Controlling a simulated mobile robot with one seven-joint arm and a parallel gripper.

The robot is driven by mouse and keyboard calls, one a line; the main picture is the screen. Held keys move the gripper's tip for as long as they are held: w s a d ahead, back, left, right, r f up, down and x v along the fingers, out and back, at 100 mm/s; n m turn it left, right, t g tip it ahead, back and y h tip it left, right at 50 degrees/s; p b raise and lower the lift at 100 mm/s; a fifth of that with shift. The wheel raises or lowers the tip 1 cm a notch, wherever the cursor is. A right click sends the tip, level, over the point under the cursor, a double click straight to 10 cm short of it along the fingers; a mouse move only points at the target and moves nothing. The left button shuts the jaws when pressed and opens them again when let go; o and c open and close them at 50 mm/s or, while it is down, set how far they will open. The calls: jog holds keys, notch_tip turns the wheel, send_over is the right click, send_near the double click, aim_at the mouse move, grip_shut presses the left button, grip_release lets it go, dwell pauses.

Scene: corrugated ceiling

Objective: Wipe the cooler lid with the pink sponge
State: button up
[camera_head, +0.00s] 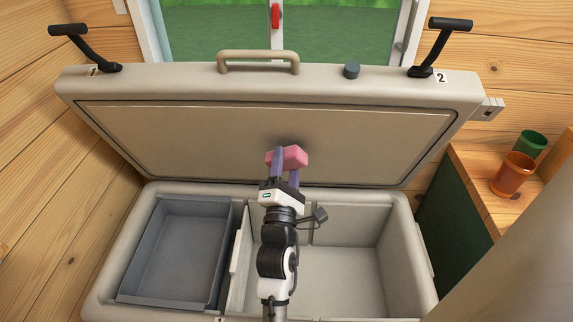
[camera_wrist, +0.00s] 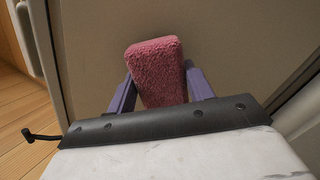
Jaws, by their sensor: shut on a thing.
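The pink sponge (camera_head: 293,157) is held between the purple fingers of my gripper (camera_head: 277,163), which is shut on it. In the wrist view the sponge (camera_wrist: 156,72) stands between the two fingers (camera_wrist: 158,92), its rough face toward the camera. The cooler lid (camera_head: 200,140) is raised and leans back, its beige inner panel facing me. The sponge is in front of the lower middle of this panel. It looks very close to the panel, with a dark shadow around it, but I cannot tell if it touches.
The open cooler (camera_head: 415,235) lies below, with a grey tray (camera_head: 172,255) on the left and an empty compartment on the right. An orange cup (camera_head: 513,175) and a green cup (camera_head: 530,144) stand on a wooden counter (camera_head: 480,185) at right. Wooden walls flank the cooler.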

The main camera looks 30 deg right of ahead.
aim_at(300, 167)
jog(key=shift+p+x, duration=0.8)
jog(key=shift+x, duration=0.3)
jog(key=s+d+p, duration=0.1)
jog(key=p, duration=0.2)
jog(key=shift+s+d+r, duration=0.1)
jog(key=shift+d+r, duration=0.1)
jog(key=shift+s+d+f+p, duration=0.2)
jog(key=shift+s+d+p, duration=0.4)
jog(key=shift+d+p, duration=0.15)
jog(key=shift+w+d, duration=0.1)
jog(key=shift+w+a+f+b, duration=0.2)
jog(key=shift+a+b, duration=0.15)
jog(key=shift+b, duration=0.5)
jog(key=shift+w+a+r+b, duration=0.1)
jog(key=shift+w+a+b, duration=0.35)
jog(key=shift+b, duration=0.35)
jog(key=shift+w+a+r+b, duration=0.1)
jog(key=shift+w+a+b, duration=0.35)
jog(key=shift+a+b, duration=0.2)
jog(key=shift+w+a+r, duration=0.2)
